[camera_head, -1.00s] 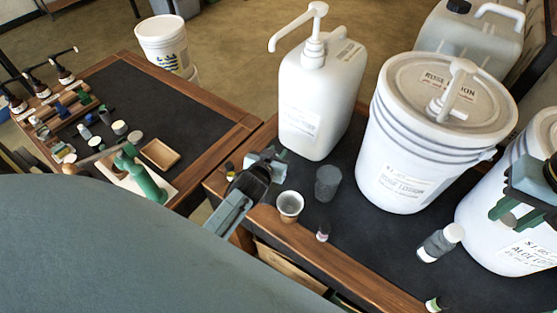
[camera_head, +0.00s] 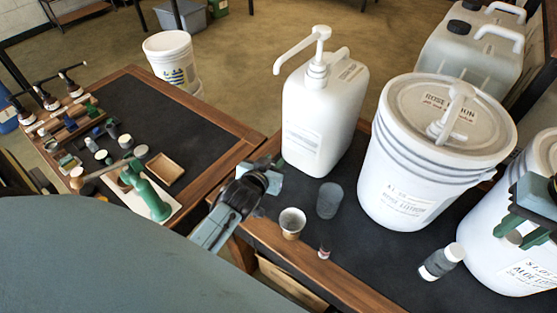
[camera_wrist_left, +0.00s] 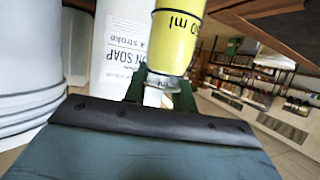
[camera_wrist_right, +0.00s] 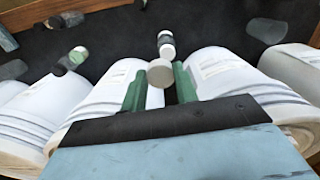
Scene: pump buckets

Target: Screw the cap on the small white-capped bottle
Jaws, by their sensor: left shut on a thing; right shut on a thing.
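My left gripper (camera_head: 266,176) is near the table's left corner, in front of the white pump jug. In the left wrist view its green fingers (camera_wrist_left: 160,95) are shut on the clear end of a yellow-labelled 50 ml bottle (camera_wrist_left: 178,40). The head view hides this bottle. My right gripper (camera_head: 520,225) is in front of the aloe bucket, shut on a round, pale grey-beige cap (camera_head: 513,238). The cap also shows between the fingers in the right wrist view (camera_wrist_right: 160,73). A small white-capped bottle (camera_head: 441,262) is on the table, apart from both grippers; it also shows in the right wrist view (camera_wrist_right: 166,42).
The white pump jug (camera_head: 318,120), rose lotion bucket (camera_head: 410,195) and aloe bucket (camera_head: 475,240) crowd the table. A side table (camera_head: 165,105) holds a green press (camera_head: 148,190).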

